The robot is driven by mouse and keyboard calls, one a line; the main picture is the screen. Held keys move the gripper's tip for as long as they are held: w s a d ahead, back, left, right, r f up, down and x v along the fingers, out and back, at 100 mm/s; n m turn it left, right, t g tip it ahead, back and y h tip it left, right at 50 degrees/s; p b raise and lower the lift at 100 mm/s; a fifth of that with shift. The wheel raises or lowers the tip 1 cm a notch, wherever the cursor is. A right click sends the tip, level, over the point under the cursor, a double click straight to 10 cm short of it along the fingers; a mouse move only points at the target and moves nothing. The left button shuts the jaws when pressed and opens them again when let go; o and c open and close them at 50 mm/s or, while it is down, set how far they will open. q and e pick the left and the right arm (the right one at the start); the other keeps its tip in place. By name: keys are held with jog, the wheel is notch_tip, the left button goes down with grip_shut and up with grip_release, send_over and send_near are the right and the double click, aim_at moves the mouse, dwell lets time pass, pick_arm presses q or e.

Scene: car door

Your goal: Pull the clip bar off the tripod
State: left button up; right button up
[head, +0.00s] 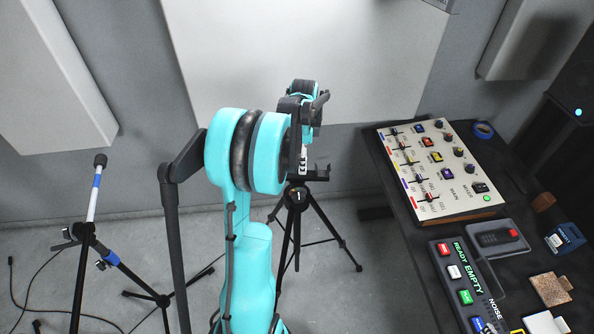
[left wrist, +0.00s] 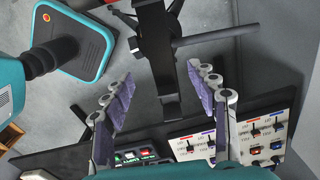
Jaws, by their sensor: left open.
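The black tripod (head: 297,198) stands on the floor at the middle of the head view, marked with a "1". A dark bracket-like piece (head: 318,174) shows at its top, partly behind my left arm. In the left wrist view a dark bar (left wrist: 163,65), seemingly the clip bar, runs down from the tripod's top. My left gripper (left wrist: 159,75) is open, with one finger on each side of this bar and visible gaps to both. My right gripper is not in view.
A dark table (head: 395,235) at the right holds a mixer panel (head: 440,170), a button box (head: 468,285) and small items. A microphone stand (head: 88,230) is at the left. Grey wall panels (head: 305,60) stand behind the tripod. Floor shows between the stands.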

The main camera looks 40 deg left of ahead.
pick_arm(q)
notch_tip(320, 180, down, 6)
jog(key=shift+w+f+b, duration=0.15)
jog(key=shift+b, duration=0.65)
jog(key=c, duration=0.3)
grip_shut()
jog(key=shift+r, duration=0.5)
notch_tip(320, 180, up, 4)
jog(key=shift+f+p, duration=0.25)
jog(key=shift+p, duration=0.45)
jog(key=w+d+r+p, duration=0.2)
jog(key=d+r, duration=0.5)
jog(key=d, duration=0.4)
notch_tip(320, 180, up, 7)
jog(key=p, duration=0.5)
jog(key=shift+s+d+f, duration=0.15)
jog(key=shift+s+d, duration=0.05)
jog(key=shift+d, duration=0.05)
